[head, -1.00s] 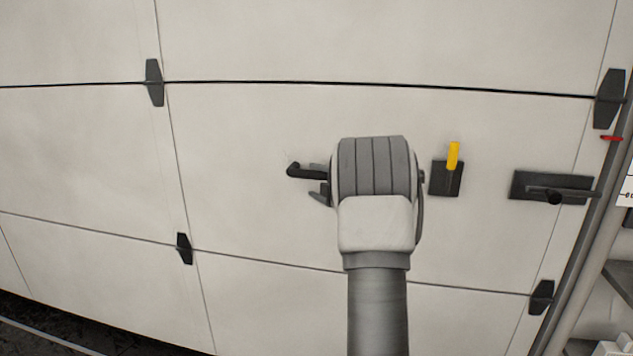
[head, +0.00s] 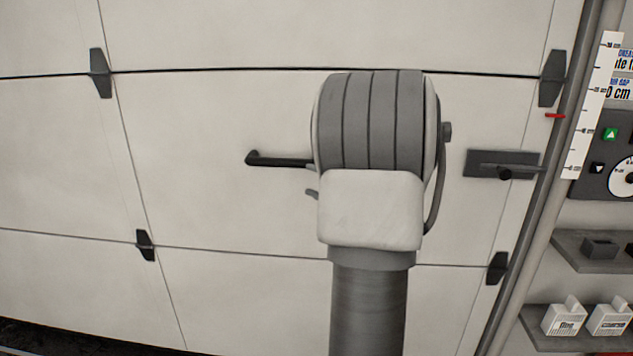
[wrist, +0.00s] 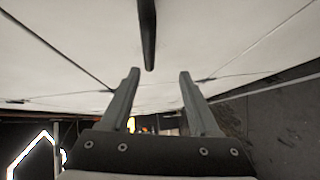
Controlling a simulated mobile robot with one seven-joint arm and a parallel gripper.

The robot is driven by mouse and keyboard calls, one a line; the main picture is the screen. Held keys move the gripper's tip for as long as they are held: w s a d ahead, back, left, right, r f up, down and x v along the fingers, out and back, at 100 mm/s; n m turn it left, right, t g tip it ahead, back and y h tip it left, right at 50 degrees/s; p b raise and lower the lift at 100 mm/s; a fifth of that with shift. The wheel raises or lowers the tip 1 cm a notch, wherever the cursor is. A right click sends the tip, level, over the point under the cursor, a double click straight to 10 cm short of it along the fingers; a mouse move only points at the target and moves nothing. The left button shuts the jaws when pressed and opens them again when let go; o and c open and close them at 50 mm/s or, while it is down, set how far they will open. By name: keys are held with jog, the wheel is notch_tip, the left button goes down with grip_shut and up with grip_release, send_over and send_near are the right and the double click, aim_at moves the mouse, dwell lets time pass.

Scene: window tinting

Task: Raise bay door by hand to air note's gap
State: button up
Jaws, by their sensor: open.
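The pale panelled bay door (head: 200,190) fills most of the head view. A black pull handle (head: 275,161) stands out from its middle panel, its right end hidden behind my arm. My gripper is mostly hidden there by my wrist; one grey fingertip shows just below the handle. In the wrist view my gripper (wrist: 158,74) is open, its fingers apart and nothing between them. The dark handle (wrist: 148,35) lies beyond the fingertips, near the top of that view. The air note (head: 622,88) on the right is cut off by the frame.
A black latch plate (head: 480,163) sits at the door's right side. Beside the frame post are a white scale (head: 590,110), a red marker (head: 555,115) and a control box (head: 605,180). Shelves with small boxes (head: 565,320) stand at lower right.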

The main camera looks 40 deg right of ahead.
aim_at(275, 161)
jog(key=shift+s+r, duration=0.15)
jog(key=shift+s, duration=0.2)
jog(key=w, duration=0.5)
jog(key=w+b, duration=0.1)
jog(key=w, duration=0.5)
jog(key=w+d, duration=0.1)
jog(key=w, duration=0.5)
jog(key=shift+w+d+b, duration=0.1)
jog(key=shift+w+b, duration=0.1)
jog(key=shift+b, duration=0.15)
grip_shut()
dwell(1.0)
